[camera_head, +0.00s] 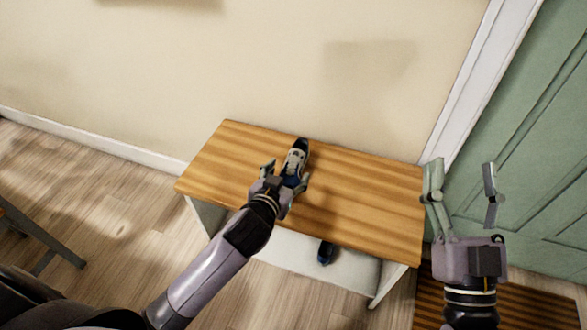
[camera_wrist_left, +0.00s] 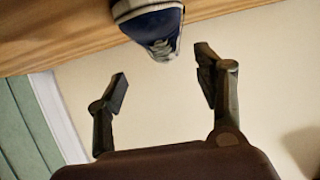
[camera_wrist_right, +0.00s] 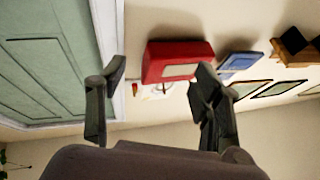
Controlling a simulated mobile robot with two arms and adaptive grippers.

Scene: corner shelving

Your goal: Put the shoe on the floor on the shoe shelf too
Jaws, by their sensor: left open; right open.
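A dark blue and white shoe (camera_head: 298,158) rests on the wooden top of the shoe shelf (camera_head: 365,192). My left gripper (camera_head: 286,178) is open at the near end of this shoe. In the left wrist view the shoe (camera_wrist_left: 150,28) shows beyond the open fingers, with clear space between them. A second dark blue shoe (camera_head: 326,253) is partly hidden under the front edge of the top, against the white lower part of the shelf. My right gripper (camera_head: 461,168) is open and empty, to the right of the shelf in front of the green door.
The green door (camera_head: 540,150) and its white frame stand at the right, with a brown striped mat (camera_head: 535,305) below. The wall is behind the shelf. Dark furniture (camera_head: 40,240) is at the left edge. A red box (camera_wrist_right: 178,60) shows in the right wrist view.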

